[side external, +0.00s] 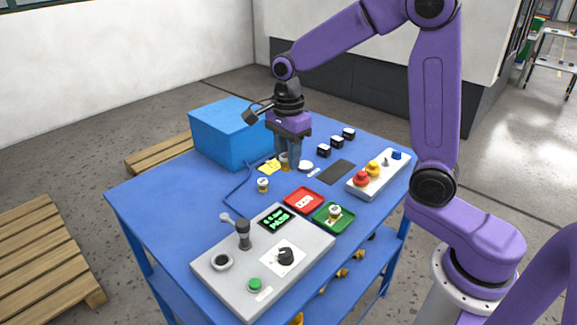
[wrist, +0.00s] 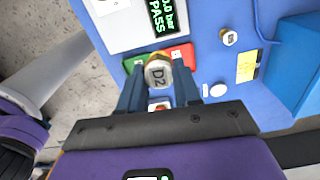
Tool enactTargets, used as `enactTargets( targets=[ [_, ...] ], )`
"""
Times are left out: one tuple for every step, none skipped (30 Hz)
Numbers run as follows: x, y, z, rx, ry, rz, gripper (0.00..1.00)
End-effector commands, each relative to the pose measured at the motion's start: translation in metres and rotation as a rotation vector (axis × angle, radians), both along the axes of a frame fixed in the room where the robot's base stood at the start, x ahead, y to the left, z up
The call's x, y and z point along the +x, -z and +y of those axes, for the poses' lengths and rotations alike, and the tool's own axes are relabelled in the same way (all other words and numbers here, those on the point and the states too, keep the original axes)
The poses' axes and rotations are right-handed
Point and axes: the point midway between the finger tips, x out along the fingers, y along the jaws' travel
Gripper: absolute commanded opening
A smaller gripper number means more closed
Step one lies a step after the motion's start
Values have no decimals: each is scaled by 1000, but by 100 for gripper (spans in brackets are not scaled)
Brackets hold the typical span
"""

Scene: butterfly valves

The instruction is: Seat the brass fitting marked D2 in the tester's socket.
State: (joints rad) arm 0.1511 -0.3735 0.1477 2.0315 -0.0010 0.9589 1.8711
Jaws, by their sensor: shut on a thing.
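My gripper (side external: 290,156) is shut on a brass fitting with a white cap marked D2 (wrist: 157,74), and holds it between its fingertips (wrist: 158,88). In the side view the held fitting (side external: 284,158) shows between the fingers over the far part of the blue table. The grey tester (side external: 205,268) stands at the near end, well apart from my gripper. Its dark round socket (side external: 221,261) looks empty, near its left corner. Beside the socket is a dark post with a lever (side external: 243,234). The tester's display (side external: 277,219) glows green and reads PASS in the wrist view (wrist: 163,16).
A further fitting (side external: 263,185) stands on the table. A blue box (side external: 225,135), yellow note (side external: 269,167), cable and button box (side external: 378,178) surround my gripper's area.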

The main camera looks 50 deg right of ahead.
Motion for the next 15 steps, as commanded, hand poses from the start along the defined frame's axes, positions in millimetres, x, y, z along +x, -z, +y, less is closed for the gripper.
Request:
enactTargets(
  targets=[
    [3,2,14,0,-34,4,0],
    [4,2,20,0,-49,3,0],
    [6,2,27,0,-70,4,0],
    [8,2,34,0,-88,3,0],
    [10,2,41,0,-107,2,0],
    [11,2,51,0,-132,3,0],
    [13,2,59,0,-153,3,0],
    [14,1,67,0,-174,4,0],
    [16,1,79,-1,-204,3,0],
    [16,2,89,-1,-230,3,0],
    [17,1,99,0,-254,2,0],
    [18,1,112,0,-286,2,0],
    [18,2,121,0,-308,2,0],
    [18,2,130,0,-332,2,0],
    [18,2,142,0,-360,3,0]
  ],
)
